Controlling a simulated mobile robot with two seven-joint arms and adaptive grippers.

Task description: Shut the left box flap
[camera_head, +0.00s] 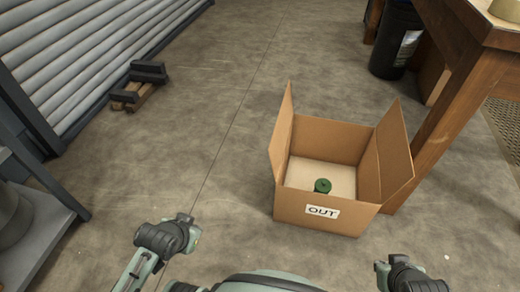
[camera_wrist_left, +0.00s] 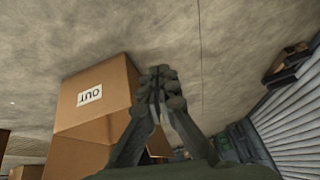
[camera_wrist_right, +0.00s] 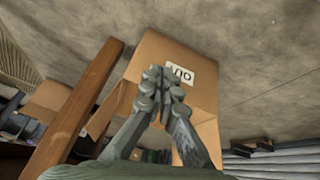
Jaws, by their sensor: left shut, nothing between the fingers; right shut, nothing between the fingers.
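An open cardboard box (camera_head: 300,208) stands on the floor, right of centre in the head view, with an "OUT" label on its near side. Its left flap (camera_head: 283,132) stands up, leaning slightly outward. Its right flap (camera_head: 394,155) also stands up and tilts outward. A green round object (camera_head: 322,186) lies inside. My left gripper (camera_head: 188,220) is to the left of the box and nearer me, apart from it; its fingers (camera_wrist_left: 164,82) are closed and empty. My right gripper (camera_head: 382,268) is near the bottom right, also apart; its fingers (camera_wrist_right: 160,82) are closed and empty.
A wooden table (camera_head: 447,90) stands close to the right of the box, with a dark bin (camera_head: 395,42) behind. A grey shelf (camera_head: 40,235) is at the left, and dark blocks on wood (camera_head: 140,85) lie by the shutter. Floor left of the box is clear.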

